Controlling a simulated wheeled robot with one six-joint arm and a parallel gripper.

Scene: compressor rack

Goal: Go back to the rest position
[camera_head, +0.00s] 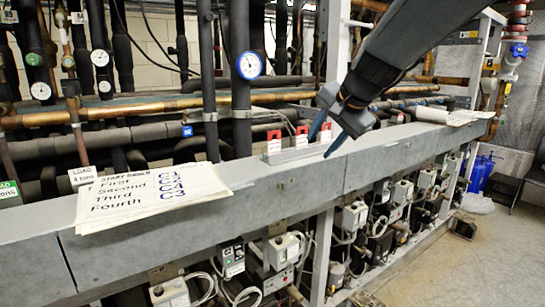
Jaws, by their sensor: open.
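My gripper (321,147) reaches in from the upper right on a dark grey arm. Its two blue fingers point down and left, spread apart, with nothing visible between them. The fingertips are in front of and above the long grey beam (375,150), close to a light grey holder (295,153) on it. Several red-topped pieces stand in the holder, including one at the left (274,141) and one in the middle (301,134). Another at the right (326,132) is partly behind the fingers. Whether the fingers touch anything is unclear.
A paper sheet (150,192) listing a start order lies on the beam at left, beside a load sign (82,176). More papers (455,116) lie at right. Pipes and gauges (249,65) crowd behind the beam. Open floor (460,255) is at lower right.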

